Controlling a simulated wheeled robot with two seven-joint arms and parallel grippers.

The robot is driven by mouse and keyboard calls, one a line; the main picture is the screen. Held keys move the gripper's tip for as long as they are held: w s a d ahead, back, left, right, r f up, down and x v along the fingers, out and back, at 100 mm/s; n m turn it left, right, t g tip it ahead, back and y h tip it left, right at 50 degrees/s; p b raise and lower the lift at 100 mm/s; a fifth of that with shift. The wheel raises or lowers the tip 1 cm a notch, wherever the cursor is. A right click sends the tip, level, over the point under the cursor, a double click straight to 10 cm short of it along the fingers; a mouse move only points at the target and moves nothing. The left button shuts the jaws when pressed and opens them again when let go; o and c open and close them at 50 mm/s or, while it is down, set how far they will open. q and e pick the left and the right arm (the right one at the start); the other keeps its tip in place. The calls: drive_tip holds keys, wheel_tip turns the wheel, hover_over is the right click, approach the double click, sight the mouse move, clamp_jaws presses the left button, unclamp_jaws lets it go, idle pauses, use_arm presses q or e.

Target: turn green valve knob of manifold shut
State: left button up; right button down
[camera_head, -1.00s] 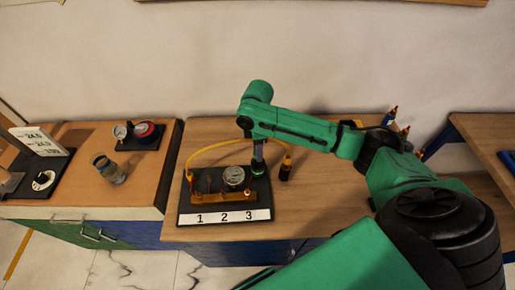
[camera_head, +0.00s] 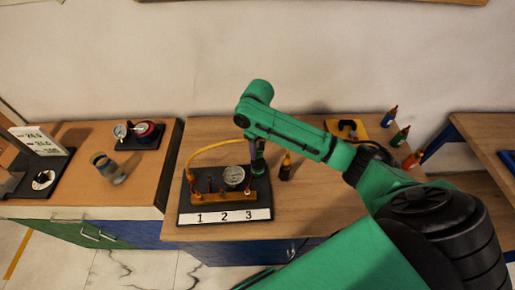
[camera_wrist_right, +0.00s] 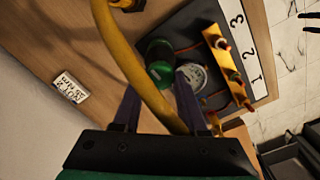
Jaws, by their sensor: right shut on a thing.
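The manifold (camera_head: 222,197) is a brass bar on a black plate with a white strip marked 1, 2, 3; it also shows in the wrist view (camera_wrist_right: 222,58). Its green valve knob (camera_head: 258,171) sits at the plate's back right corner. My right gripper (camera_head: 258,158) points down onto the knob. In the wrist view the green knob (camera_wrist_right: 160,70) lies between the fingers of my right gripper (camera_wrist_right: 157,85), which are shut on it. A yellow hose (camera_wrist_right: 138,62) crosses in front and hides part of it. My left gripper is not in view.
A round gauge (camera_head: 234,176) stands on the manifold beside the knob. Several bottles and a yellow pad (camera_head: 345,129) are behind my arm. The left table (camera_head: 140,190) holds other devices.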

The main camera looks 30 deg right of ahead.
sight(258, 151)
drive_tip(key=shift+m, duration=0.5)
drive_tip(key=shift+c, duration=2.2)
unclamp_jaws()
wheel_tip(258, 151, up, 5)
drive_tip(key=shift+f+b, duration=0.1)
drive_tip(key=shift+b, duration=0.55)
wheel_tip(258, 151, up, 10)
drive_tip(key=p, duration=0.1)
drive_tip(key=shift+f, duration=0.15)
